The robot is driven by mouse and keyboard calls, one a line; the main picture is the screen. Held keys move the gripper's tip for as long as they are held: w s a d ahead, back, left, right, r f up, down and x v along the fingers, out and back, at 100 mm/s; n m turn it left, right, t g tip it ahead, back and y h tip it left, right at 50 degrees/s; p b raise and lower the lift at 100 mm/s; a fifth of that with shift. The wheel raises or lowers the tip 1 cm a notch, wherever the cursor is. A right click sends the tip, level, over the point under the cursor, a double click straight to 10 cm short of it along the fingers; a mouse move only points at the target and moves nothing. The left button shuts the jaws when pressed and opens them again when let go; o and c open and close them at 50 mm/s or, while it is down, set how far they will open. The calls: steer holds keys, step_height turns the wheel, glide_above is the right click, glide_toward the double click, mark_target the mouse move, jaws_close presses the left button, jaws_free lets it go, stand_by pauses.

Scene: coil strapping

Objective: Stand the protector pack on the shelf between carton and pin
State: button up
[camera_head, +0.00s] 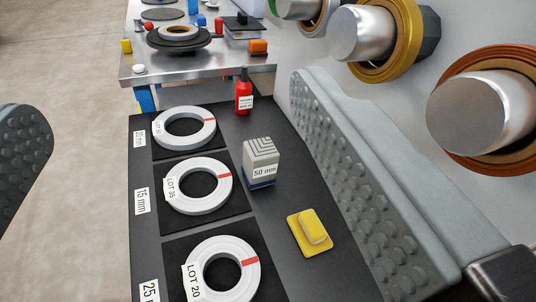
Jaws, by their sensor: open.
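The likely protector pack (261,162) is a grey block with nested L-shaped lines on top, a "50 mm" label and a blue base band. It stands upright on a dark shelf-like surface (143,240). My gripper (165,100) is open, with a studded grey finger at the left edge and another at right. The pack appears between the fingers, nearer the right one in the picture. I cannot tell whether they touch. No carton or pin can be clearly made out.
White rings (222,191) lie in a column left of the pack. A red bottle (243,94) stands behind it and a yellow handled block (311,228) lies in front. Metal spindles with coloured coils (425,30) project at upper right. A cluttered metal table (180,68) stands beyond.

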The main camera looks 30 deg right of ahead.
steer(key=w+d+f, duration=0.4)
steer(key=w+f, duration=0.1)
steer(key=g+y, duration=0.3)
glide_toward(265, 164)
steer(key=shift+n, duration=0.4)
steer(key=x, duration=0.9)
steer(key=shift+w, duration=0.25)
steer(key=shift+x, duration=2.7)
steer(key=shift+d+r, duration=0.1)
steer(key=shift+d, duration=0.05)
steer(key=c, duration=1.3)
